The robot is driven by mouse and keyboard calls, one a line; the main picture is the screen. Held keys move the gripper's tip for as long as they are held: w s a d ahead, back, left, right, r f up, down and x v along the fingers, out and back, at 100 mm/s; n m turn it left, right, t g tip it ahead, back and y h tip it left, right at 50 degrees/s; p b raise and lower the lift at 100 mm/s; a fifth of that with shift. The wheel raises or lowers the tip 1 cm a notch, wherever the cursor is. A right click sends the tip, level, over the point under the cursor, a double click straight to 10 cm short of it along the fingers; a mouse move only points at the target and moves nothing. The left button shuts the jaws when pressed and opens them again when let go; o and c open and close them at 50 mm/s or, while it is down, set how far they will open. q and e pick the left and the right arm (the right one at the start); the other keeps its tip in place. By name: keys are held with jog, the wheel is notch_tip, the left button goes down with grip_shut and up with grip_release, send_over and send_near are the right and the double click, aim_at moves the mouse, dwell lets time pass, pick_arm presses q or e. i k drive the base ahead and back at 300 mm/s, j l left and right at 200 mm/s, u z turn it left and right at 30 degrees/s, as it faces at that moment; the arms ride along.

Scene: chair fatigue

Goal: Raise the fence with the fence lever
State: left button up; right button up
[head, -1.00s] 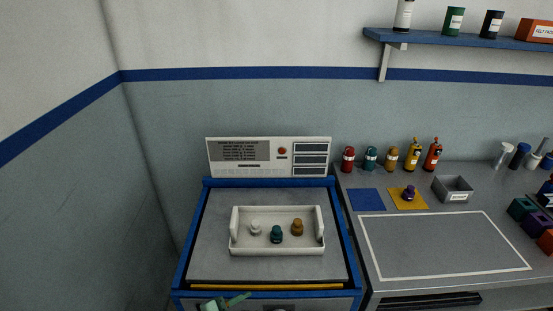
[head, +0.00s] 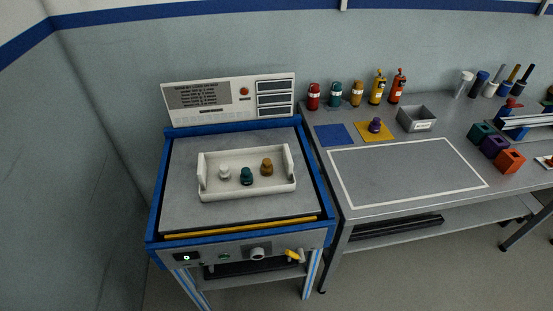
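A yellow lever (head: 293,255) sticks out at the right of the front panel of the blue-framed test machine (head: 240,240). A yellow strip (head: 240,228), probably the fence, lies low along the machine's front edge, about level with its grey top. Neither of my grippers is in view, and nothing touches the lever.
A white tray (head: 248,192) with white, teal and amber pieces stands on the machine top. A back panel (head: 215,97) has a red button. The grey bench (head: 400,180) at right carries bottles, a bin and coloured blocks. Floor in front is clear.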

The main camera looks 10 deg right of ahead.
aim_at(294, 255)
jog(key=k+j, duration=1.2)
jog(key=i+j+z, duration=0.05)
jog(key=j, duration=0.05)
